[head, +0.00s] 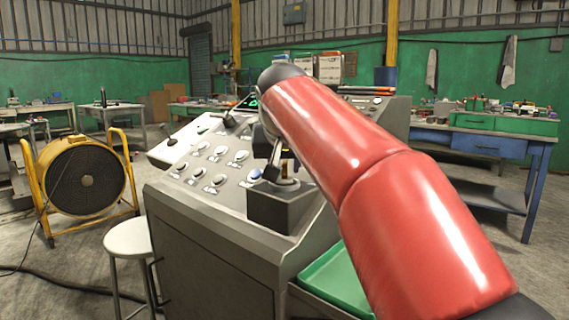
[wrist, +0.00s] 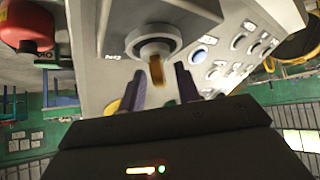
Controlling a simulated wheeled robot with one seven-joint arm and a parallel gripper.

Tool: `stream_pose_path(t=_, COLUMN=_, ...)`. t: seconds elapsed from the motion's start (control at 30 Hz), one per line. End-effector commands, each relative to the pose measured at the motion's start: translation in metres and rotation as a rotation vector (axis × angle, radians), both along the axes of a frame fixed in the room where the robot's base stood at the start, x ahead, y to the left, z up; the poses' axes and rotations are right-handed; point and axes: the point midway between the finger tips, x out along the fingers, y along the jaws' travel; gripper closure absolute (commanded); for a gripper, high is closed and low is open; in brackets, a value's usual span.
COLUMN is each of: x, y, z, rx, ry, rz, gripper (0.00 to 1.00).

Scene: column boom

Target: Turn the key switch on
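The key switch shows in the wrist view as a pale round collar (wrist: 153,42) on a grey raised box, with a brass-coloured key (wrist: 157,71) sticking out of it. My gripper (wrist: 158,82) is open, with one dark finger on each side of the key and a visible gap to each. The key lies between the fingers and does not look gripped. In the head view, the grey box (head: 282,208) stands at the console's front right corner. My red arm reaches over the console, and the key itself is hard to make out there.
The sloping console (head: 212,210) carries several pale switches and a blue button (wrist: 198,55). A red mushroom button (wrist: 28,24) shows in the wrist view's corner. A green tray (head: 337,278) is beside the console. A stool (head: 128,240) and yellow fan (head: 80,184) stand left.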

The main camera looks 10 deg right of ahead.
Motion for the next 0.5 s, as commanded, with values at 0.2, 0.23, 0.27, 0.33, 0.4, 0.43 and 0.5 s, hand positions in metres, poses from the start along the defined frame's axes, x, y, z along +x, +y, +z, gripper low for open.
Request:
stream_pose_path(t=0.2, x=-0.0001, y=0.0000, z=0.0001, rx=0.000, ry=0.000, rz=0.000, gripper=0.80)
stream_pose_path(t=0.23, x=-0.0001, y=0.0000, z=0.0001, rx=0.000, ry=0.000, rz=0.000, gripper=0.84)
stream_pose_path(t=0.27, x=-0.0001, y=0.0000, z=0.0001, rx=0.000, ry=0.000, rz=0.000, gripper=0.88)
stream_pose_path(t=0.33, x=-0.0002, y=0.0001, z=0.0002, rx=0.000, ry=0.000, rz=0.000, gripper=0.97)
stream_pose_path(t=0.4, x=-0.0001, y=0.0000, z=0.0003, rx=0.000, ry=0.000, rz=0.000, gripper=1.00)
stream_pose_path(t=0.43, x=-0.0001, y=0.0000, z=0.0003, rx=0.000, ry=0.000, rz=0.000, gripper=1.00)
stream_pose_path(t=0.5, x=-0.0002, y=0.0001, z=0.0004, rx=0.000, ry=0.000, rz=0.000, gripper=1.00)
